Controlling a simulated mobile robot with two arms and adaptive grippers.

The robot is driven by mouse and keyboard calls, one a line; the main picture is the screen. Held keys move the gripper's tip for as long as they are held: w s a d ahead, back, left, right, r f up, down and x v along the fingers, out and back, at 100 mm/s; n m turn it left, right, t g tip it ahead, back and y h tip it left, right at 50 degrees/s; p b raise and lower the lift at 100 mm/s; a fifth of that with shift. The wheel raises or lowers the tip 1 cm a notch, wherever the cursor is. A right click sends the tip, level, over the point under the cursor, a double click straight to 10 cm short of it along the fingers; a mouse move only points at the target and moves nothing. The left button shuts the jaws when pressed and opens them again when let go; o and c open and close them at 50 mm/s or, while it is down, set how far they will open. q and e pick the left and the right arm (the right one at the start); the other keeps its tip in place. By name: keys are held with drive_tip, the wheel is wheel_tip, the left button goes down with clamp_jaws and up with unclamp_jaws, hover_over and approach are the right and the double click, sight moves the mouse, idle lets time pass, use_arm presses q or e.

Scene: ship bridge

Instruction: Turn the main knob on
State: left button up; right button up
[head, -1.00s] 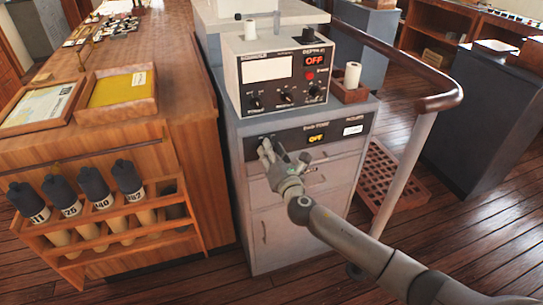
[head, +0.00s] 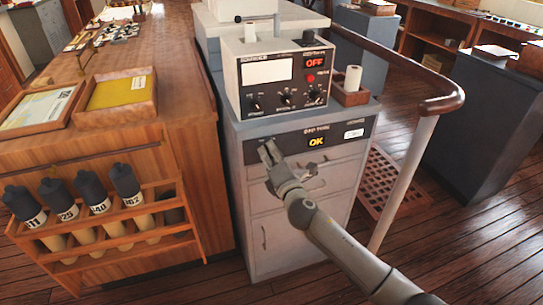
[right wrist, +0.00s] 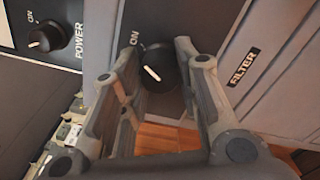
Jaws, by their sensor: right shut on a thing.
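A grey cabinet (head: 297,215) carries a dark panel (head: 345,130) across its top front, with a lit yellow display (head: 317,141) reading OK. My right gripper (head: 268,150) is at the left end of this panel and covers the knob there. In the right wrist view, a black knob (right wrist: 157,68) with a white pointer line sits between the fingers of my right gripper (right wrist: 152,82), which is shut on it. My left gripper is not in view.
A white instrument box (head: 262,98) with several knobs and a red OFF display (head: 314,63) stands on the cabinet. Another knob (right wrist: 47,37), marked POWER, shows in the wrist view. A handrail (head: 440,104) stands right; a wooden chart table (head: 180,110) with rolled tubes stands left.

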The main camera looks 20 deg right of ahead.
drive_tip(key=o, duration=1)
drive_tip(key=shift+o, duration=0.2)
drive_tip(key=shift+s, duration=0.1)
drive_tip(key=s, duration=1.1)
drive_tip(key=shift+s+d, duration=0.2)
drive_tip(key=shift+s, duration=0.2)
